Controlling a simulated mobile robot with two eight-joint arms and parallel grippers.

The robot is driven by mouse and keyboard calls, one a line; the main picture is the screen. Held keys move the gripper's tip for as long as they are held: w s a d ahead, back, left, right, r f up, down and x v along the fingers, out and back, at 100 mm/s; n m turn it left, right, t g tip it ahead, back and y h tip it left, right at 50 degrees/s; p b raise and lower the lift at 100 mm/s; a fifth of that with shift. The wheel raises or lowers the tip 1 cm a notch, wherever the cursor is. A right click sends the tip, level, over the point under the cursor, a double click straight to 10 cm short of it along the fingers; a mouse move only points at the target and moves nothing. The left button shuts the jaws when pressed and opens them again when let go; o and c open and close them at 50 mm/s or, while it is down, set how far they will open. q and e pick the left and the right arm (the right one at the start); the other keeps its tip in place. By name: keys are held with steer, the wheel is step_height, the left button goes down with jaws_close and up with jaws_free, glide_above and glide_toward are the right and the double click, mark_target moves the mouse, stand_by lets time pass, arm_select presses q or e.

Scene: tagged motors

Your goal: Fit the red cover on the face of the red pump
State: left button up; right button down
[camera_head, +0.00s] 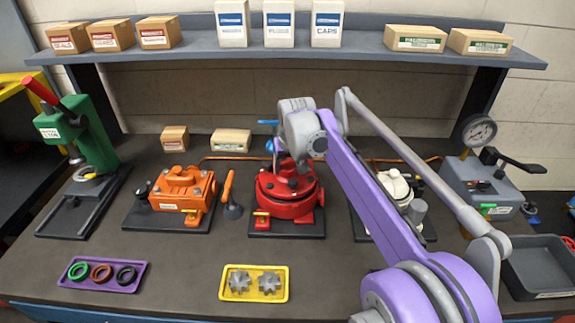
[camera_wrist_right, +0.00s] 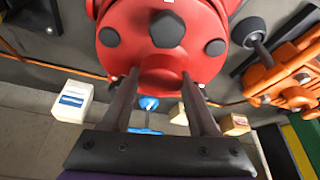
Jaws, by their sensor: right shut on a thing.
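The red pump (camera_head: 288,208) stands on a dark base plate in the middle of the bench. A round red cover with dark bolt heads (camera_head: 297,184) lies at its top face; I cannot tell whether it is seated or just above. In the right wrist view the red cover (camera_wrist_right: 190,52) fills the top, with a round red knob toward me. My right gripper (camera_head: 283,163) reaches in over the pump and is mostly hidden by its own wrist. In the wrist view its two dark fingers (camera_wrist_right: 157,80) are shut on the cover's knob, one on each side. My left gripper is not in view.
An orange pump (camera_head: 181,190) stands left, and a white pump (camera_head: 395,187) stands right, partly behind my arm. A yellow tray with gears (camera_head: 254,296) and a purple tray with rings (camera_head: 102,288) lie in front. A blue-handled tool (camera_wrist_right: 148,103) is behind the pump.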

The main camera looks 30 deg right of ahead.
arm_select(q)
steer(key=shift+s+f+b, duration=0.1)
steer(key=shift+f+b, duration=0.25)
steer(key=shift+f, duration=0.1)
arm_select(e)
steer(key=shift+f, duration=0.8)
steer(key=shift+c, duration=0.4)
jaws_free()
steer(key=shift+r+p, duration=2.15)
steer(key=shift+r, duration=0.95)
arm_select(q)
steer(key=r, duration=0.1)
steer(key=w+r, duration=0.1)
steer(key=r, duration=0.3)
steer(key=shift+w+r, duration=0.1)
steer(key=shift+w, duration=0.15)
arm_select(e)
steer(key=shift+f, duration=0.1)
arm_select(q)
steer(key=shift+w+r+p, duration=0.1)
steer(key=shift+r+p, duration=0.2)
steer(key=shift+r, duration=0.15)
arm_select(e)
steer(key=v, duration=1.1)
